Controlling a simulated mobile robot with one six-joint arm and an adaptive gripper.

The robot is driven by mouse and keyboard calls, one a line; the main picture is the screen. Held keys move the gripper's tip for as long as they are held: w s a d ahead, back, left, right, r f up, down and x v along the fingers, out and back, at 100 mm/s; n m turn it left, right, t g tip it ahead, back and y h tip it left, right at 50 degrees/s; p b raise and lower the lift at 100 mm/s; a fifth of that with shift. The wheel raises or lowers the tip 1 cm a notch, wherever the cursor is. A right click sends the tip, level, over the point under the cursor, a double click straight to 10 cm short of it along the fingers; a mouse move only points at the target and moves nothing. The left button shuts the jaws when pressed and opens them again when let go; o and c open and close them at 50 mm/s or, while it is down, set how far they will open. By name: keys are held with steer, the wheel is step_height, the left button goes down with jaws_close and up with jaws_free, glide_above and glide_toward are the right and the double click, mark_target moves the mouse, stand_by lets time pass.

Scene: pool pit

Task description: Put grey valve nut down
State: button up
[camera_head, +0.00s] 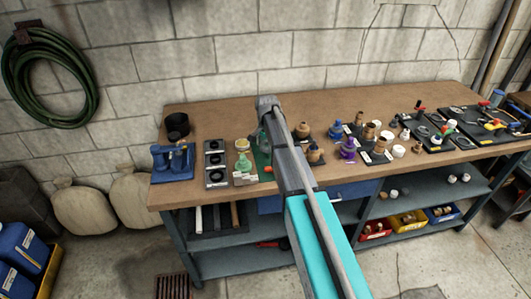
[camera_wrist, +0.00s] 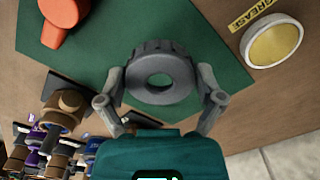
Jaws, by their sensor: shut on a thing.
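The grey valve nut (camera_wrist: 161,62) is a thick dark-grey ring with a notched rim and a round central hole. In the wrist view my gripper (camera_wrist: 161,83) is shut on it, one finger on each side. The nut is over the green mat (camera_wrist: 100,48); I cannot tell whether it touches the mat. The mat also shows in part in the head view (camera_head: 263,158), beside my arm. My arm hides the nut in the head view.
An orange object (camera_wrist: 64,22) lies on the mat's upper left. A yellow-topped grease tin (camera_wrist: 273,46) stands at right, close to the mat. Brass and purple fittings (camera_wrist: 62,108) crowd the lower left. The wooden bench (camera_head: 200,118) has free room along its back.

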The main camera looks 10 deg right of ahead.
mark_target(266, 155)
steer(key=shift+f, duration=0.1)
steer(key=shift+w+a+f+b, duration=0.1)
steer(key=shift+w+f+b, duration=0.35)
steer(key=shift+f+b, duration=1.5)
steer(key=shift+b, duration=0.1)
steer(key=shift+f, duration=0.2)
steer(key=o, duration=1)
steer(key=shift+r, duration=0.1)
steer(key=shift+c, duration=0.2)
steer(key=shift+r, duration=0.15)
step_height(266, 155, up, 12)
steer(key=p, duration=1.2)
